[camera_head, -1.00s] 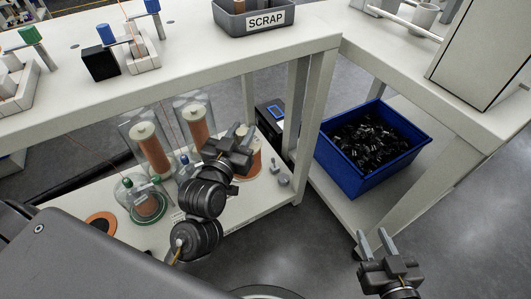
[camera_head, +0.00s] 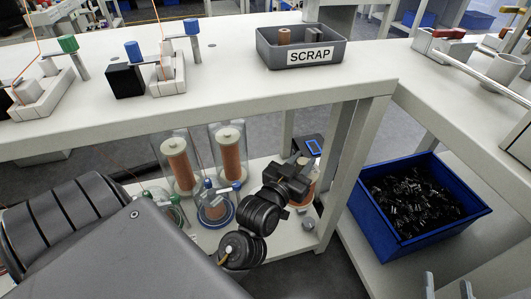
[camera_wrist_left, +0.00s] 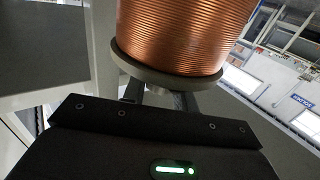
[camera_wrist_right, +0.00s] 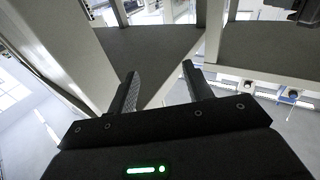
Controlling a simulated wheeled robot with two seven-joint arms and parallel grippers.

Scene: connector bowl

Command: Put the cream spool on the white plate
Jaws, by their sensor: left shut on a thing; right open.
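A copper-wound spool (camera_head: 309,190) shows partly behind my left gripper (camera_head: 294,172) at the lower shelf of the left bench. In the left wrist view this spool (camera_wrist_left: 180,35) fills the top, with a greyish flange (camera_wrist_left: 165,76) at its lower end. My left gripper (camera_wrist_left: 160,98) is shut at the flange end; the exact contact is hidden beneath it. I cannot tell whether this is the cream spool or whether it is off the shelf. My right gripper (camera_head: 447,287) is open and empty at the bottom edge, also in its wrist view (camera_wrist_right: 158,82). I cannot make out a white plate.
Two copper spools with cream tops (camera_head: 178,165) (camera_head: 230,155) stand under clear covers on the lower shelf. A SCRAP tray (camera_head: 300,47) is on the benchtop; a blue bin (camera_head: 410,205) is at right.

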